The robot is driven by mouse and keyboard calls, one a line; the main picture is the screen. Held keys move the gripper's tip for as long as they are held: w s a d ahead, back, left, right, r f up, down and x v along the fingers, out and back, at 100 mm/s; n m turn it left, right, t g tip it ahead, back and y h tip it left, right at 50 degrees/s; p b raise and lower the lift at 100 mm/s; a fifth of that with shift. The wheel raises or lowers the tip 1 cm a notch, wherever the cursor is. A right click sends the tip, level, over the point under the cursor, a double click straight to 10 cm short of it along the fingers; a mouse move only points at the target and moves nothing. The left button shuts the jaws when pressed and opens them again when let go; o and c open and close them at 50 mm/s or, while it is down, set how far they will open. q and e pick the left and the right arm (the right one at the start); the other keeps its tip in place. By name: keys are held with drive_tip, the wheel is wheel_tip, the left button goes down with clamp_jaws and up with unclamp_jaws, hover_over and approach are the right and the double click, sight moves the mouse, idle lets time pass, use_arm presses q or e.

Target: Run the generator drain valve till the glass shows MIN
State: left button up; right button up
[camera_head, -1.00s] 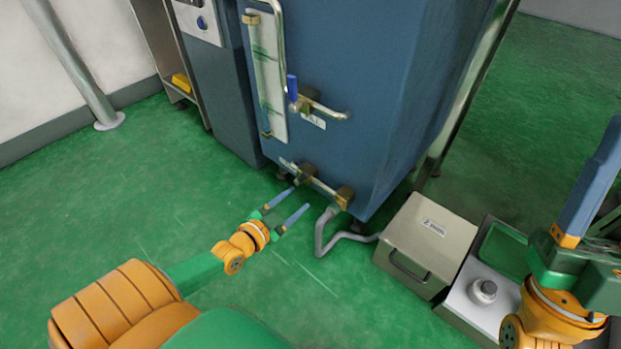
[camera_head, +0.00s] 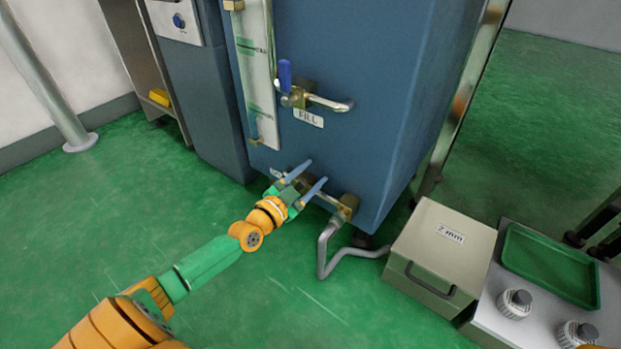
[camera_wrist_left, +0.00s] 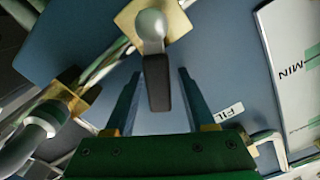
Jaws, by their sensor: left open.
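The blue generator cabinet (camera_head: 350,120) carries a sight glass (camera_head: 258,85) on its front. In the left wrist view the glass panel shows a MIN mark (camera_wrist_left: 300,68); I cannot make out the water level. The drain valve is low on the cabinet, mostly hidden by my gripper in the head view. In the left wrist view it is a brass body with a rounded silver stem and a dark lever (camera_wrist_left: 157,85). My left gripper (camera_head: 317,171) is open at the valve, its two fingers on either side of the lever, with gaps visible. My right gripper is out of view.
The fill valve (camera_head: 297,98) with a blue lever sits above, labelled FILL. A grey drain hose (camera_head: 325,250) runs to a beige box (camera_head: 440,250) marked 2 mm. A green tray (camera_head: 550,265) and knobs stand at the right. Green floor is clear at the left.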

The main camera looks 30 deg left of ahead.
use_arm(q)
clamp_jaws()
idle(1.3)
